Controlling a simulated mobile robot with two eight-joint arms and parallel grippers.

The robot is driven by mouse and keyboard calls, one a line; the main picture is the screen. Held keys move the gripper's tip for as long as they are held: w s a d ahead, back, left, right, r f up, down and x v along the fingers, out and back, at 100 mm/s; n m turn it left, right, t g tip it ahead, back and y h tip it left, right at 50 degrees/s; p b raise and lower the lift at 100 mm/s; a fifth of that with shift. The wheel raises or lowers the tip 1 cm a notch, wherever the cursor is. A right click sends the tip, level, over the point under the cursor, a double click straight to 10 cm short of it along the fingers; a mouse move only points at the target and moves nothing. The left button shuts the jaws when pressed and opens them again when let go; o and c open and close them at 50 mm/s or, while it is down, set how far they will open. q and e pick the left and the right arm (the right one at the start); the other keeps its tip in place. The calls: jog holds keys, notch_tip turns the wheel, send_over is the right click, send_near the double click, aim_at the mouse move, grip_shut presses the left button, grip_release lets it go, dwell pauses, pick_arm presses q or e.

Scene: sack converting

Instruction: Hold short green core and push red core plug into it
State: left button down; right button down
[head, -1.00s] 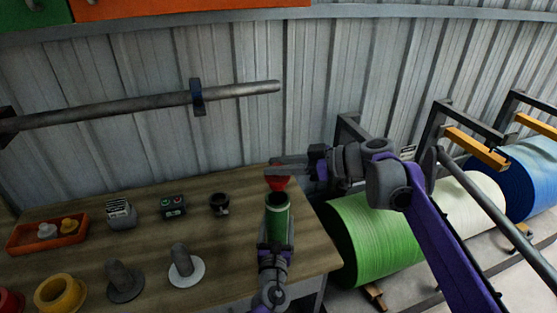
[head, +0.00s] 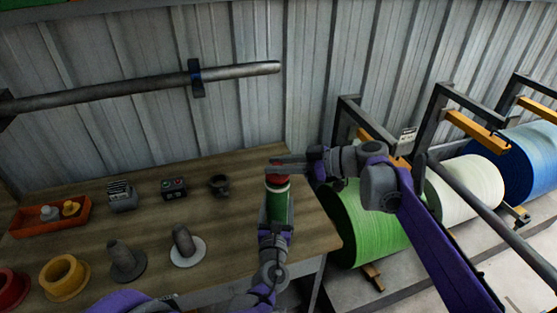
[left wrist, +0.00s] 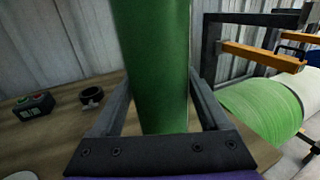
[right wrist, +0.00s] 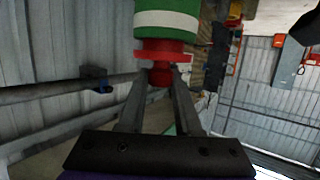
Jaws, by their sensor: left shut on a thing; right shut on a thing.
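The short green core (head: 279,207) stands upright near the table's right end. My left gripper (head: 273,238) is shut on its lower part; in the left wrist view the core (left wrist: 152,65) fills the space between the fingers. The red core plug (head: 277,181) is at the core's top end. My right gripper (head: 280,167) is shut on the plug from the right. In the right wrist view the plug's red flange (right wrist: 165,56) lies against or very near the core's white-banded end (right wrist: 166,20). How deep the plug sits is hidden.
On the wooden table (head: 225,245) are a dark ring (head: 219,184), a button box (head: 174,188), an orange tray (head: 28,222), grey flanged plugs and a yellow core plug (head: 63,278). A large green roll (head: 370,230) stands right of the table.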

jog(key=shift+f, duration=0.2)
jog(key=c, duration=0.5)
grip_release()
jog(key=v, duration=1.2)
